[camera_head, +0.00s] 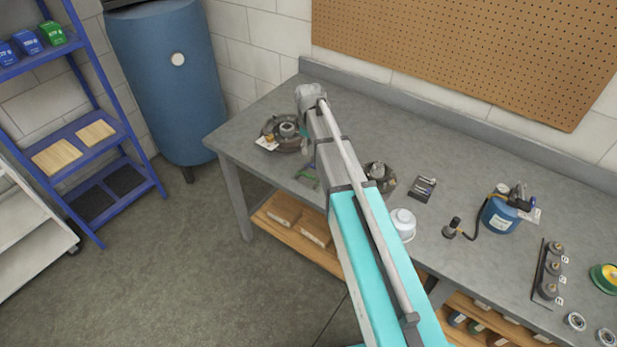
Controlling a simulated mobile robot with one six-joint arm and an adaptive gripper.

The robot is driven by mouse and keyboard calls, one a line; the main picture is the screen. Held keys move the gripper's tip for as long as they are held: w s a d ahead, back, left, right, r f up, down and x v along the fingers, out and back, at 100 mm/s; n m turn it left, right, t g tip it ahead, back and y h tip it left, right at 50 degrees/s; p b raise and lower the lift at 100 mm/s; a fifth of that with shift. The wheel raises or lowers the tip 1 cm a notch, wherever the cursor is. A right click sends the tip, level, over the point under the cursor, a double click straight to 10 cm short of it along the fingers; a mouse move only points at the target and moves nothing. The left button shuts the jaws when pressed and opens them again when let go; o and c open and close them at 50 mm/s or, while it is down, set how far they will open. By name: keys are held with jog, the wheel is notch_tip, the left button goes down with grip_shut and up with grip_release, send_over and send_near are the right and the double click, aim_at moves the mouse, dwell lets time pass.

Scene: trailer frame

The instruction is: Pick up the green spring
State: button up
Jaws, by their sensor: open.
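A small green item (308,178), which looks like the green spring, lies near the front edge of the grey workbench (262,118); its shape is too small to make out clearly. My arm reaches over the bench from the lower right. My gripper (309,160) hangs below the arm's far end, small and partly hidden by the arm. It appears just above and behind the green item, apart from it, open and empty.
A brake drum assembly (286,131) sits left of my gripper, and another round part (381,177) is right of the arm. A white canister (403,224), black block (423,188) and blue gas canister (500,214) stand farther right. A pegboard (480,50) hangs behind.

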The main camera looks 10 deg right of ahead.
jog(key=b, duration=0.8)
send_over(309, 175)
jog(key=shift+f, duration=4.2)
jog(key=shift+w+f+b, duration=0.1)
jog(key=shift+f+b, duration=2.5)
jog(key=shift+b, duration=0.1)
grip_shut()
